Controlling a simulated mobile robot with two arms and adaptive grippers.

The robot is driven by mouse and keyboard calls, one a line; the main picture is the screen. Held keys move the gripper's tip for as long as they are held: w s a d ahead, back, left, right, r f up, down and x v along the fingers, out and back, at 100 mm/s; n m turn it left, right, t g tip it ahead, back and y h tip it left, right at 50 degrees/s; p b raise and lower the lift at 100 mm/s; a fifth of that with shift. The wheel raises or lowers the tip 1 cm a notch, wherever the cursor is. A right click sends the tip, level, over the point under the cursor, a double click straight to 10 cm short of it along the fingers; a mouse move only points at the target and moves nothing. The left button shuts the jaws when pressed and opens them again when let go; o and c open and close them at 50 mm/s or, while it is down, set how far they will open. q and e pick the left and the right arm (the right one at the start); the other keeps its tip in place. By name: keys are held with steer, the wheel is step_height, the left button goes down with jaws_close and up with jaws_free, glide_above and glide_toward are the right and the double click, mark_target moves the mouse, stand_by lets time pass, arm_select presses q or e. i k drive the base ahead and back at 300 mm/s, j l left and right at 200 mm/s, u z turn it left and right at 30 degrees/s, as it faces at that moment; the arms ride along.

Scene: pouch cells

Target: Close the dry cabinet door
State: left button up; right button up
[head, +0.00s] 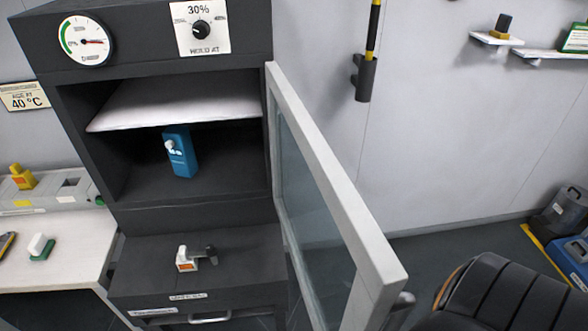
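The dry cabinet (190,215) is dark grey, with a dial gauge (85,41) and a "30%" knob panel (202,27) on top. Its glass door (345,195), with a pale frame, stands wide open, hinged at the right side and swung out toward me. A dark handle (403,300) shows at the door's near lower edge. Inside are a white shelf (175,107) and a blue pouch-like item (180,152) standing below it. Neither of my grippers is in view.
A small white and grey item (190,258) sits on the ledge below the cabinet opening, above a drawer handle (210,317). A white bench (65,240) stands left. A black padded, ribbed shape (505,295) is at lower right, near the door's free edge. Floor shows between them.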

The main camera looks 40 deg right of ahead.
mark_target(380, 279)
steer(key=l, duration=0.7)
steer(key=k+l, duration=0.15)
steer(key=l, duration=0.55)
